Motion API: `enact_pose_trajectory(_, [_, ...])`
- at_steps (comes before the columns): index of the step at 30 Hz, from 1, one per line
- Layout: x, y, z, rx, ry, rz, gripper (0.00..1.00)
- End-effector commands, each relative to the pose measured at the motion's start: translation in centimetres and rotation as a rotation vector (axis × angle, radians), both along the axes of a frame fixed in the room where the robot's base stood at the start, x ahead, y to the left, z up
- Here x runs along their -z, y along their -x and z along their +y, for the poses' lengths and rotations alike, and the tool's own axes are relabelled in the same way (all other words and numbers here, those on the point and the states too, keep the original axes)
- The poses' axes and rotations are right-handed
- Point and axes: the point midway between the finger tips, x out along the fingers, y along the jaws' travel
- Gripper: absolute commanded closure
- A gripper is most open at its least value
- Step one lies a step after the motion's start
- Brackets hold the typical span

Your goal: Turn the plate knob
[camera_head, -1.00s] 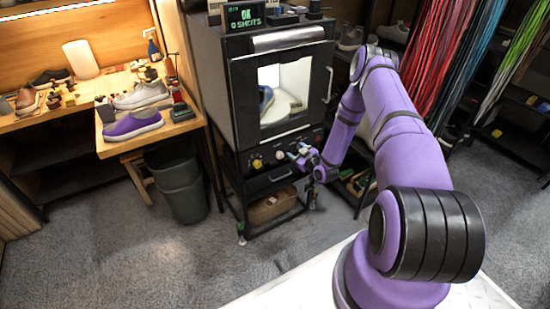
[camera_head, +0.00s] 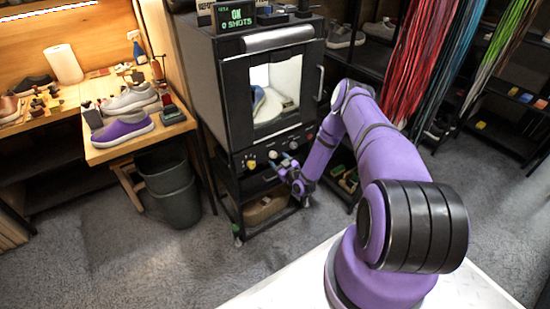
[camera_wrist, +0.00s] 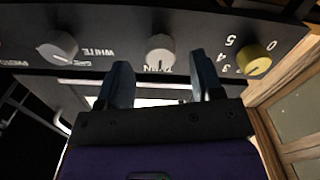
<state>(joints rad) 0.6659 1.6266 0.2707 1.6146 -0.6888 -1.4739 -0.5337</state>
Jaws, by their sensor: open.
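The photo booth (camera_head: 232,110) has a row of knobs on its lower front panel. In the wrist view, a pale middle knob (camera_wrist: 160,52) with a partly hidden label lies between the open fingertips of my gripper (camera_wrist: 160,68), just beyond them, with no clear contact. A grey knob (camera_wrist: 58,47) labelled for white and grey is on the left. A yellow knob (camera_wrist: 254,59) with a number scale is on the right. I cannot read which one is named plate. In the head view, my gripper (camera_head: 282,166) is in front of the panel, near the yellow knob (camera_head: 250,164).
The booth door (camera_head: 280,88) is shut, with a shoe (camera_head: 260,98) behind its window. A sign (camera_head: 237,18) on top reads "OK 0 SHOTS". A workbench (camera_head: 110,153) with shoes and a grey bin (camera_head: 172,190) stand left. Laces (camera_head: 418,50) hang right.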

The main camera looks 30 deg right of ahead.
Motion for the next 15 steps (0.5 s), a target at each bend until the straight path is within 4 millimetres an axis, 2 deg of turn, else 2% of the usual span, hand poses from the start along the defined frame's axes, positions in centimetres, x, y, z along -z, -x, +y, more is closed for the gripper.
enact_pose_trajectory(6, [0.0,-2.5,0.1,0.0,0.0,0.0,0.4])
enact_pose_trajectory(15, [0.0,-3.3,0.1,0.0,0.0,0.001,0.4])
